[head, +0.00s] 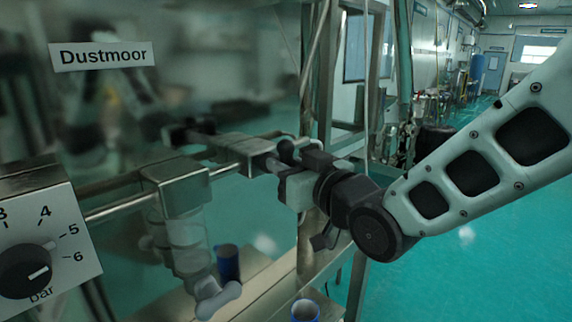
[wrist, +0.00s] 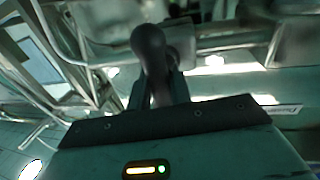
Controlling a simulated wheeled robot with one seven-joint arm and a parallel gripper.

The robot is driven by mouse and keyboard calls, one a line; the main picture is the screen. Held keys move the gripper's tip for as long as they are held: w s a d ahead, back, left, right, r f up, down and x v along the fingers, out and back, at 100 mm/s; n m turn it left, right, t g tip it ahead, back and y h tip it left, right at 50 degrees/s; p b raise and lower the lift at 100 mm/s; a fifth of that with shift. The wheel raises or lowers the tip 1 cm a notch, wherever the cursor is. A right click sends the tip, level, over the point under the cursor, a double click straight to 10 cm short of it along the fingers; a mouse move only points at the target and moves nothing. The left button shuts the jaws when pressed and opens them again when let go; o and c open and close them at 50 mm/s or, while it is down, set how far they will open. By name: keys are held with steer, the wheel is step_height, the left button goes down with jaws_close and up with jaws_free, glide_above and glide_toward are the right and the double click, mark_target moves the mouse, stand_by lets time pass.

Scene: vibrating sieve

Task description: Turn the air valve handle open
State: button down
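The air valve handle (wrist: 149,42) is a dark lever with a rounded end, seen close in the wrist view. In the head view its dark end (head: 286,150) shows beside a metal valve block (head: 240,145) on a horizontal pipe. My gripper (head: 285,178) reaches in from the right. In the wrist view my gripper (wrist: 158,82) has one finger on each side of the handle, and both seem to touch its shaft. The rounded end stands out beyond the fingertips. The handle's joint with the valve is partly hidden.
A pressure regulator with a black knob (head: 26,272) is at the lower left. A clear filter bowl (head: 180,240) hangs under a metal block. A metal post (head: 318,100) rises behind my gripper. A glossy panel labelled Dustmoor (head: 104,55) is behind.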

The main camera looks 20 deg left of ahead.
steer(key=shift+f+b, duration=0.1)
steer(key=shift+b, duration=0.2)
steer(key=m+b, duration=0.1)
steer(key=m, duration=0.1)
steer(key=m+b, duration=0.1)
steer(key=shift+w+d+m+g+h+b, duration=0.1)
steer(key=shift+w+m+g+h+b, duration=0.05)
steer(key=shift+m+g+h+b, duration=0.2)
steer(key=shift+w+m, duration=0.1)
steer(key=shift+m, duration=1.15)
steer(key=shift+d+m+g, duration=0.1)
steer(key=shift+m+g, duration=0.45)
steer(key=shift+m, duration=0.65)
steer(key=m+g+p, duration=0.1)
steer(key=m+p, duration=0.1)
steer(key=m, duration=0.1)
steer(key=shift+w+m+p, duration=0.15)
steer(key=shift+m+p, duration=0.15)
steer(key=shift+m, duration=0.1)
steer(key=shift+f+m+g+p, duration=0.2)
steer(key=shift+m+g+p, duration=0.3)
steer(key=shift+m+p, duration=0.75)
steer(key=shift+m+b, duration=0.3)
steer(key=shift+m, duration=0.15)
